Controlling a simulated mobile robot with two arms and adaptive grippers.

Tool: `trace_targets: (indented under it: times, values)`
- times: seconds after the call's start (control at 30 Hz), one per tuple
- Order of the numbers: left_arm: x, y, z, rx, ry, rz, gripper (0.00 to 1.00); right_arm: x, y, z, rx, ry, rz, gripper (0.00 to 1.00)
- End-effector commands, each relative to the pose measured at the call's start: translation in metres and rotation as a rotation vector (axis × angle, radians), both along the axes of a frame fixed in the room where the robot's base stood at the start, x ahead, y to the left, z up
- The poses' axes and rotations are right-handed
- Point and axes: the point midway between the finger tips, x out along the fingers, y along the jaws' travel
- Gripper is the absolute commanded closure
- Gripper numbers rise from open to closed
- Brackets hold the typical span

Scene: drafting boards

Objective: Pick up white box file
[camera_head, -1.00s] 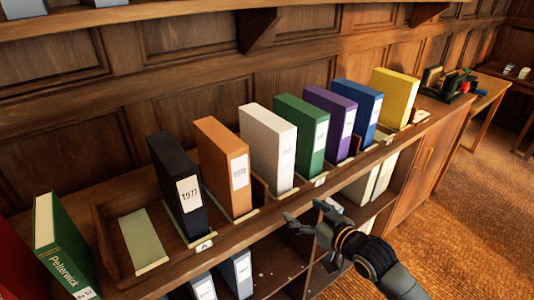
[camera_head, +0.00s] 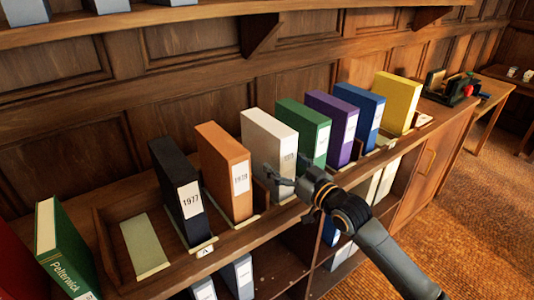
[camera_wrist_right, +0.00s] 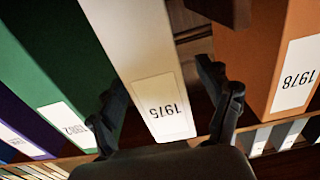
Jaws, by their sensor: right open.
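The white box file (camera_head: 268,138) stands upright in the row on the shelf top, between the orange box file (camera_head: 223,170) and the green box file (camera_head: 305,130). My right gripper (camera_head: 281,184) is open in front of its lower spine and hides part of it. In the right wrist view the white box file (camera_wrist_right: 145,60), labelled 1975, lies between the two open fingers (camera_wrist_right: 163,118). One finger is by the green file's side, the other in the gap toward the orange file. Whether the fingers touch it I cannot tell. My left gripper is not in view.
A black box file (camera_head: 178,190) stands left of the orange one. Purple (camera_head: 333,125), blue (camera_head: 361,112) and yellow (camera_head: 397,100) files stand to the right. A shelf (camera_head: 150,18) overhangs above. An empty slot (camera_head: 143,243) is at the left.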

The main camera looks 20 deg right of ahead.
Motion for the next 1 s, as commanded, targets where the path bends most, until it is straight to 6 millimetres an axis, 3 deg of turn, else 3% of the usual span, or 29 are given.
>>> trace_targets:
  times: [0.4, 0.7, 1.0]
  values:
    - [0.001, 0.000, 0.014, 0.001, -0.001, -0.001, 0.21, 0.047, 0.015, 0.005, 0.001, 0.000, 0.000, 0.22]
    - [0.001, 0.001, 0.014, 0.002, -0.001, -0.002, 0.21, 0.052, 0.017, 0.003, -0.001, 0.001, 0.000, 0.22]
    - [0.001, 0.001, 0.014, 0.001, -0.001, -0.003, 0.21, 0.052, 0.017, 0.003, -0.001, 0.002, 0.000, 0.81]
